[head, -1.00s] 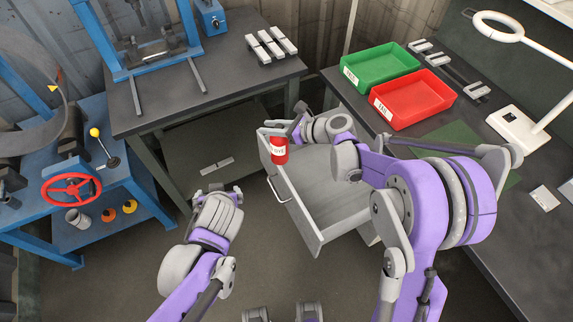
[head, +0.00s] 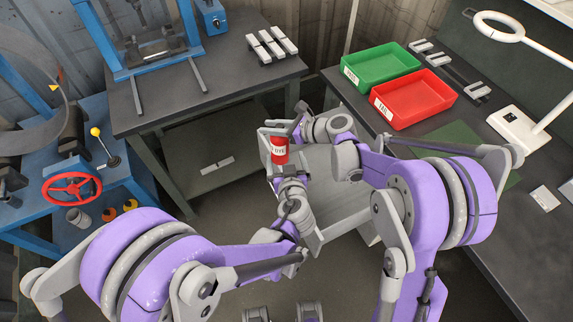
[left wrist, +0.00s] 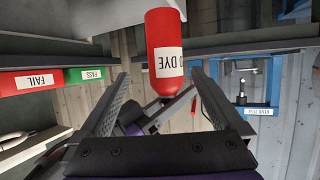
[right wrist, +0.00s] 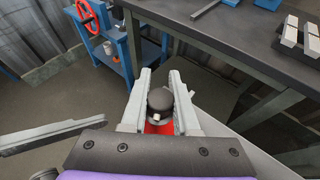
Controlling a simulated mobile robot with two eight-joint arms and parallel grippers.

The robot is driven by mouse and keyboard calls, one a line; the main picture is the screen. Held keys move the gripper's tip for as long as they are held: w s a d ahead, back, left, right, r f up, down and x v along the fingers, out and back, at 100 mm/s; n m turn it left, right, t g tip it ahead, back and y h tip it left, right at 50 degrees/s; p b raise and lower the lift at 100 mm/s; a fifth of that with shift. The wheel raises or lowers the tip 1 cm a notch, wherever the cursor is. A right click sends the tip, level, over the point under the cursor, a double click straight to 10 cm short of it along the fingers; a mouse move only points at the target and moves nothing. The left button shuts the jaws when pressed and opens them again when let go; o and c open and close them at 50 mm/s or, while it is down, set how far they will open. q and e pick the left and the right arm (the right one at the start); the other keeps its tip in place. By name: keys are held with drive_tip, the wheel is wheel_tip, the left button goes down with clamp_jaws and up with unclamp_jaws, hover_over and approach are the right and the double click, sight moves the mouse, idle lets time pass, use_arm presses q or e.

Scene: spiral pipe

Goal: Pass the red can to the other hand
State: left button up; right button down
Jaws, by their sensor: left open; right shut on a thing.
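The red can (head: 280,151) with a white "DYE" label is held upright above the open drawer. My right gripper (head: 283,134) is shut on its upper part. In the right wrist view the can's black cap (right wrist: 160,101) and some red (right wrist: 158,128) show between the right fingers (right wrist: 160,76). My left gripper (head: 288,182) is just below the can in the head view, its fingers partly hidden. In the left wrist view the can (left wrist: 166,45) appears between and beyond the tips of the open left fingers (left wrist: 160,72), with gaps on both sides.
The open grey drawer (head: 345,205) lies under both grippers. A green tray (head: 380,66) and a red tray (head: 415,98) sit on the right bench. A dark bench (head: 220,85) stands behind, and a blue stand with a red handwheel (head: 72,188) is at the left.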

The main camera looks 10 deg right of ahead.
sight(284, 150)
use_arm(q)
drive_tip(key=x, duration=0.8)
drive_tip(key=shift+w+f, duration=0.1)
drive_tip(key=shift+w, duration=0.15)
drive_tip(key=shift+d, duration=0.1)
drive_tip(key=c, duration=1.6)
use_arm(e)
drive_tip(key=shift+a, duration=0.1)
drive_tip(key=c, duration=0.6)
unclamp_jaws()
